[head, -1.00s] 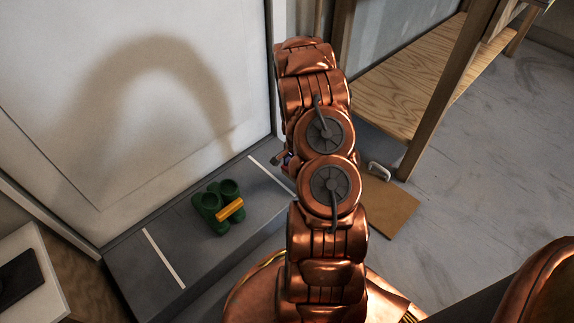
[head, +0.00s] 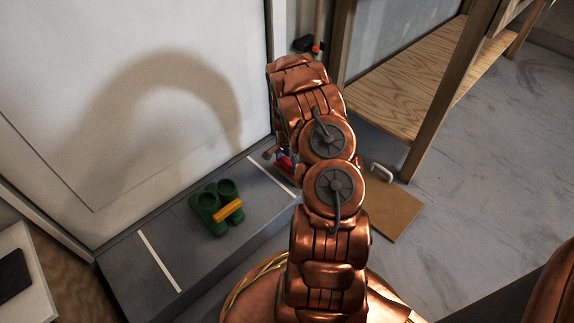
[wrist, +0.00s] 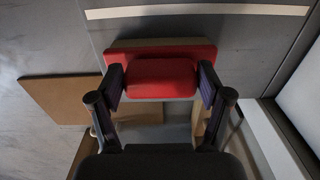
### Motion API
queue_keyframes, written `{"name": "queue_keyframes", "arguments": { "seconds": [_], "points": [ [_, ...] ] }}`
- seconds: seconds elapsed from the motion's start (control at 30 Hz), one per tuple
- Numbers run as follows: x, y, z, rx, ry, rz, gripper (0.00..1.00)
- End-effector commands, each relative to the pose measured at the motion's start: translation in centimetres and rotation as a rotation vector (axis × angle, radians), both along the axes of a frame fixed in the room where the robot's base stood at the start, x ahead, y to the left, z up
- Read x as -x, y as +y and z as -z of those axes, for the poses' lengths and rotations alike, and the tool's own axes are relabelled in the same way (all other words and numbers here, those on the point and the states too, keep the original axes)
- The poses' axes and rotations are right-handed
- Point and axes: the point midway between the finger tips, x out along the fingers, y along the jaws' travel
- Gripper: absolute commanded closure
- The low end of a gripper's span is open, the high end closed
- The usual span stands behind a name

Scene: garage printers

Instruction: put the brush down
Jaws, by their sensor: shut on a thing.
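The brush (wrist: 160,78) is red with a tan edge along its far side, and it sits between the two fingers of my gripper (wrist: 161,88) in the wrist view. My gripper is shut on it. In the head view my copper arm hides most of the gripper, and only a small red part of the brush (head: 286,163) shows left of the arm, over the right end of the grey step (head: 165,222). I cannot tell whether the brush touches the step.
A green double-cupped object with a yellow bar (head: 217,205) stands on the step between two white lines. A brown board (head: 392,212) with a white handle (head: 381,170) lies on the floor at right. A wooden shelf (head: 400,95) stands behind; a white panel (head: 130,90) rises at left.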

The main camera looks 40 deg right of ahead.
Motion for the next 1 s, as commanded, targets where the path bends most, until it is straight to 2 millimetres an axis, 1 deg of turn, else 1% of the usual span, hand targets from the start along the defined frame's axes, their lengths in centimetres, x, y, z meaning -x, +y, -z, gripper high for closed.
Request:
{"name": "queue_keyframes", "arguments": {
  "seconds": [0.2, 0.33, 0.37, 0.53, 0.57, 0.87, 1.0],
  "points": [
    [-0.07, -0.05, -0.14, 0.001, -0.002, 0.000, 0.60],
    [-0.06, -0.02, 0.19, 0.001, -0.001, 0.000, 0.60],
    [-0.06, -0.04, 0.12, 0.001, -0.001, 0.000, 0.19],
    [-0.06, -0.04, 0.09, 0.001, -0.001, 0.000, 0.02],
    [-0.06, -0.04, 0.09, 0.001, -0.001, 0.000, 0.00],
    [-0.06, -0.05, 0.06, 0.002, -0.002, 0.000, 0.00],
    [-0.07, -0.07, -0.34, 0.002, -0.002, -0.001, 0.00]
  ]
}}
